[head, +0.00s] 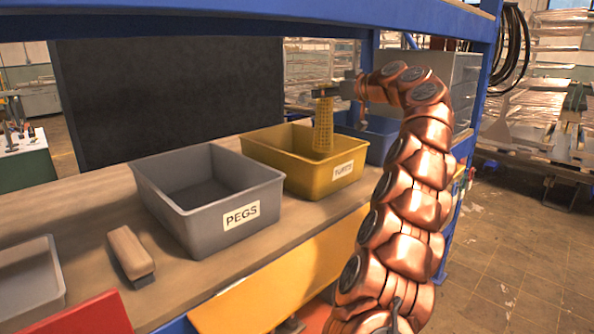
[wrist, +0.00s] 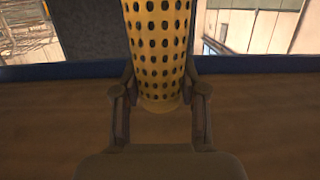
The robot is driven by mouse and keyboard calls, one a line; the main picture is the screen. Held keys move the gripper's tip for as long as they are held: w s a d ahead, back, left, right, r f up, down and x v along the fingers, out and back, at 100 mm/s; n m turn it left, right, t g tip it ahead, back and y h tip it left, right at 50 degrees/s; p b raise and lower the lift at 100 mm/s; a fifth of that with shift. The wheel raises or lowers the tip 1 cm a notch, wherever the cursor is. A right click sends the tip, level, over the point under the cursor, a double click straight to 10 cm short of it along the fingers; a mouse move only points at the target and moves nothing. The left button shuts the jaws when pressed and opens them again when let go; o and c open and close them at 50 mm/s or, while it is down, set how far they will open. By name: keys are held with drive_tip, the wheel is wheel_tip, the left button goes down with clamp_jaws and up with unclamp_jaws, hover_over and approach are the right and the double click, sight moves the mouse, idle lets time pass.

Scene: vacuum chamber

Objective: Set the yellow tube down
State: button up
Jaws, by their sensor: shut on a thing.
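The yellow tube (head: 323,128) is perforated with rows of holes. In the head view it hangs roughly upright below my gripper (head: 325,91), in front of or over the yellow bin (head: 290,174). I cannot tell whether its lower end touches the bin. In the wrist view the tube (wrist: 158,40) stands between the two fingers of my gripper (wrist: 160,84), which are shut on it near one end. The tube's other end is out of the wrist picture.
A grey bin labelled PEGS (head: 207,200) stands left of the yellow bin, and a blue bin (head: 378,140) right of it. A brush-like block (head: 130,254) and a pale tray (head: 30,281) lie on the bench (head: 85,220). A blue beam (head: 230,14) runs above.

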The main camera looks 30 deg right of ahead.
sight(331, 128)
drive_tip(key=shift+w+a+f, duration=0.1)
drive_tip(key=shift+a+f, duration=0.05)
drive_tip(key=shift+f, duration=5)
drive_tip(key=o, duration=1.1)
